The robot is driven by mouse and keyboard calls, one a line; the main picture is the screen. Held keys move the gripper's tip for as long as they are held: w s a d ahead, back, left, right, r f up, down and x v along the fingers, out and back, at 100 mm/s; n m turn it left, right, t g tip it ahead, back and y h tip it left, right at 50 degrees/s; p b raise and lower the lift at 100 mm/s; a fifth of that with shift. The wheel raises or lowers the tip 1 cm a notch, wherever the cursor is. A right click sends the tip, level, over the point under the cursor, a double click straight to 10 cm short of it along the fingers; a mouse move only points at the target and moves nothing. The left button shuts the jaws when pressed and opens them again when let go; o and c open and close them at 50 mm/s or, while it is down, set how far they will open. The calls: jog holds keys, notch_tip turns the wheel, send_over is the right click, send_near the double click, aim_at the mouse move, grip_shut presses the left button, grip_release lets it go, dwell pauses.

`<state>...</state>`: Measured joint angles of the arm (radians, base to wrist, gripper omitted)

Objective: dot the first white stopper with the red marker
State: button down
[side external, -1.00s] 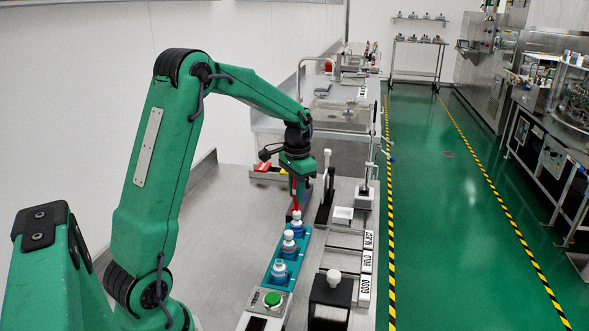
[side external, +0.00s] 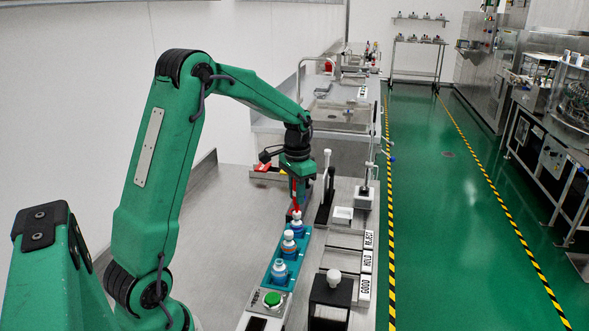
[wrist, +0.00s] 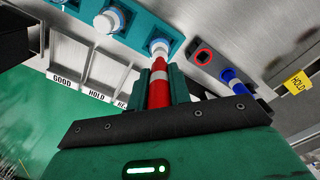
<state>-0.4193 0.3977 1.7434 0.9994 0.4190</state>
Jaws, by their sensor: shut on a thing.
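My gripper (wrist: 160,92) is shut on the red marker (wrist: 157,88), which points away from the wrist toward the teal rack (wrist: 135,38). In the side external view my gripper (side external: 298,203) is over the far end of the rack (side external: 268,283). The marker's tip end is at the white stopper (wrist: 158,46) of the farthest vial (side external: 297,226); I cannot tell whether it touches. A middle vial (side external: 288,247) and a near vial (side external: 279,272) also stand upright in the rack. The middle one's pale stopper (wrist: 108,20) shows in the wrist view.
A blue marker (wrist: 232,80) stands in a holder beside a red-ringed hole (wrist: 203,57). Trays labelled GOOD, HOLD and REJECT (side external: 367,261) lie right of the rack. A green button (side external: 272,299) is in front. A black stand (side external: 326,197) is close right of my gripper.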

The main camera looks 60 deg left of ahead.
dwell(0.6)
jog(key=shift+r, duration=3.5)
jog(key=shift+d, duration=0.1)
